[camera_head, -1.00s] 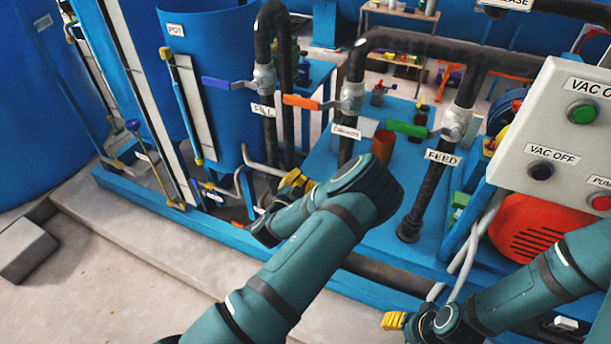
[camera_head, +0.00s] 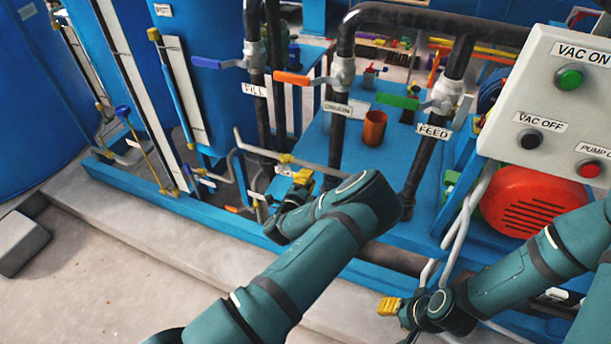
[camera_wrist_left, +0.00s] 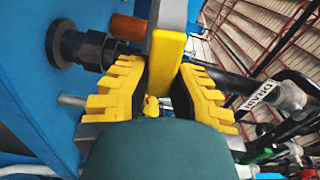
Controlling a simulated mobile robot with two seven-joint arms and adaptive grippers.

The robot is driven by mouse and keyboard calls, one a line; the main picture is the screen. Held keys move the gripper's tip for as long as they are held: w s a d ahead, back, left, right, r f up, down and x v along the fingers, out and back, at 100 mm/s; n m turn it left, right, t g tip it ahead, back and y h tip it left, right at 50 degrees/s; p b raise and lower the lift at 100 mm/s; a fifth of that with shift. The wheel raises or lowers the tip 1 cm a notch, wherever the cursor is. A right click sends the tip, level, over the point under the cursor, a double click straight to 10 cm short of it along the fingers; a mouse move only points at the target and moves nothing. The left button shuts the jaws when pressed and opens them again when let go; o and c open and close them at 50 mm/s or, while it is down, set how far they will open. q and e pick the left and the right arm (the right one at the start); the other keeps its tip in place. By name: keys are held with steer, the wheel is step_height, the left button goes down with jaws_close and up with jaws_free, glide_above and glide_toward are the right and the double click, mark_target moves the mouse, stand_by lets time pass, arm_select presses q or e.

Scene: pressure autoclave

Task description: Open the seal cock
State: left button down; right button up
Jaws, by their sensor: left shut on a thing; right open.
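In the head view, my left gripper (camera_head: 301,178) is low at the front of the blue frame, below the grey pipes, with a yellow finger showing. In the left wrist view, the left gripper (camera_wrist_left: 160,88) has its yellow stepped fingers on both sides of a flat yellow-and-grey lever (camera_wrist_left: 166,55), shut on it. I cannot read a label that confirms this lever as the seal cock. My arm hides its body in the head view. My right gripper (camera_head: 390,306) is open and apparently empty at the lower right, in front of the frame.
The FILL valve's blue handle (camera_head: 219,63), the DRAIN valve's orange handle (camera_head: 292,79) and the FEED valve's green handle (camera_head: 397,101) stand above. A control panel (camera_head: 553,100) and a red motor cover (camera_head: 534,203) are at right.

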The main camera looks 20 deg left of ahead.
arm_select(q)
steer(key=shift+f+m, duration=0.65)
steer(key=shift+m, duration=0.05)
steer(key=shift+s, duration=0.1)
steer(key=c, duration=0.8)
jaws_free()
steer(key=s, duration=1.2)
steer(key=shift+a, duration=0.2)
